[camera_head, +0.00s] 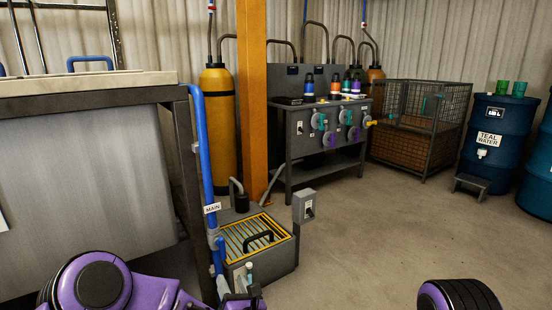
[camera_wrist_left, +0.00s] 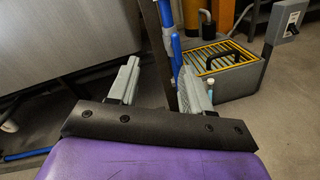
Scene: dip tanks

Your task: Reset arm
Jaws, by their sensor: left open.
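My left arm is purple and comes in at the lower left of the head view. My left gripper (camera_head: 240,289) is low in that view, in front of the grey box with the yellow grate. In the left wrist view its two grey fingers (camera_wrist_left: 162,88) stand apart with nothing between them, so it is open and empty. A purple and black part of my right arm (camera_head: 458,296) shows at the bottom right of the head view. My right gripper is out of view.
A blue pipe (camera_head: 205,150) labelled MAIN runs beside the large grey tank (camera_head: 85,180). The grated box (camera_head: 258,245) and switch post (camera_head: 305,207) stand just beyond my left gripper. A workbench (camera_head: 318,135), wire cage (camera_head: 420,120) and blue drums (camera_head: 492,140) stand farther back. Open floor lies right.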

